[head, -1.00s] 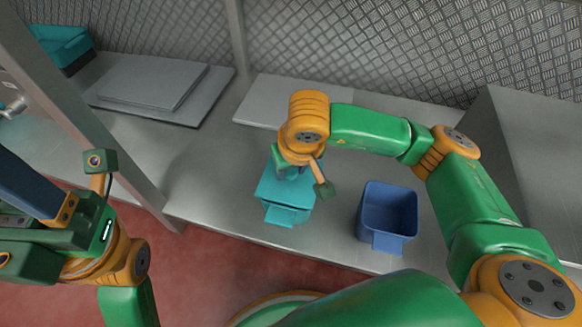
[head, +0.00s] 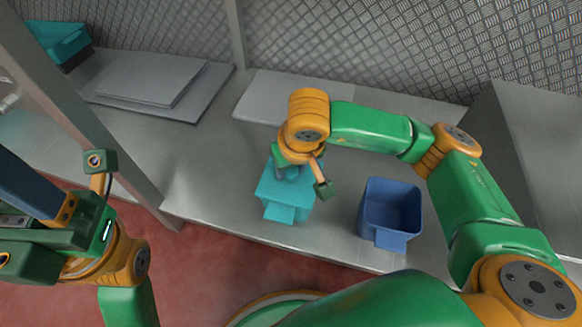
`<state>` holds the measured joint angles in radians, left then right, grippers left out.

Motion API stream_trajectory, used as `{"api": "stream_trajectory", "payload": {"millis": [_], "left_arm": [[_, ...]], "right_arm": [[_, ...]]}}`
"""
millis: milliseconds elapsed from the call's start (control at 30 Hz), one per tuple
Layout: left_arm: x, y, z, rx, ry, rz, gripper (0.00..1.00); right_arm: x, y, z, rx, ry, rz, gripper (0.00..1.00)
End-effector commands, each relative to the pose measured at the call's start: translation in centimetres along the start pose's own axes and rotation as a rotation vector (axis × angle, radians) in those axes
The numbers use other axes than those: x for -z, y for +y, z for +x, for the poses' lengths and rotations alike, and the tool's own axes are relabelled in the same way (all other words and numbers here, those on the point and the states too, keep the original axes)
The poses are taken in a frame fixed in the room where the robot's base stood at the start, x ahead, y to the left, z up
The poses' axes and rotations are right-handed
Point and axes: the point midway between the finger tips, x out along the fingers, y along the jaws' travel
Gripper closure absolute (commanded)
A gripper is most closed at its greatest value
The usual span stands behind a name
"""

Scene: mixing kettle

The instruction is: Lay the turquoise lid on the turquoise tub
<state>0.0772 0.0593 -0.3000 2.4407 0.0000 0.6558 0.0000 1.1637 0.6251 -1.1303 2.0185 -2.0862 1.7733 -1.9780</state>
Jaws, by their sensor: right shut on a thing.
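The turquoise tub (head: 281,213) stands on the metal bench in the middle, with a tab at its front. The turquoise lid (head: 283,190) is over the top of the tub, roughly lined up with it. I cannot tell whether the lid fully touches the rim all round. My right gripper (head: 290,174) is shut on the lid from above, and the wrist partly hides the fingers and the lid's far part. My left gripper (head: 62,215) is at the lower left, away from the tub and lid; its fingertips cannot be made out.
A blue open bin (head: 390,215) stands to the right of the tub. A flat grey plate (head: 265,98) lies behind the tub, and stacked grey slabs (head: 150,82) lie at the back left. A metal post (head: 92,120) rises at the left. The bench's front edge is close to the tub.

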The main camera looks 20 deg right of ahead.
Motion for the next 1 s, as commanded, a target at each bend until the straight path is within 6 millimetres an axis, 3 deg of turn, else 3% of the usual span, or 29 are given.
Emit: {"api": "stream_trajectory", "payload": {"millis": [167, 200, 333, 533, 567, 633, 667, 867, 1000], "left_arm": [[0.0, 0.0, -0.1, 0.0, 0.0, 0.0, 0.53], [0.0, 0.0, -0.1, 0.0, 0.0, 0.0, 0.53], [0.0, 0.0, -0.1, 0.0, 0.0, 0.0, 0.53], [0.0, 0.0, -0.1, 0.0, 0.0, 0.0, 0.53], [0.0, 0.0, -0.1, 0.0, 0.0, 0.0, 0.53], [0.0, 0.0, -0.1, 0.0, 0.0, 0.0, 0.53], [0.0, 0.0, -0.1, 0.0, 0.0, 0.0, 0.53], [0.0, 0.0, 0.0, 0.0, 0.0, 0.0, 0.53], [0.0, -0.1, 0.9, 0.0, 0.0, 0.0, 0.53]], "right_arm": [[0.0, 0.0, 0.1, 0.0, 0.0, 0.0, 1.0], [0.0, 0.0, 0.1, 0.0, 0.0, 0.0, 0.57], [0.0, 0.0, 0.1, 0.0, 0.0, 0.0, 0.25], [0.0, 0.0, 0.1, 0.0, 0.0, 0.0, 0.25], [0.0, 0.0, 0.1, 0.0, 0.0, 0.0, 0.22], [0.0, 0.0, 0.1, 0.0, -0.001, 0.0, 0.03], [0.0, 0.0, 0.1, 0.0, -0.001, 0.0, 0.0], [0.0, 0.0, 0.0, 0.0, 0.0, 0.0, 0.0], [0.1, 0.0, -1.2, 0.0, 0.001, -0.001, 0.0]]}}
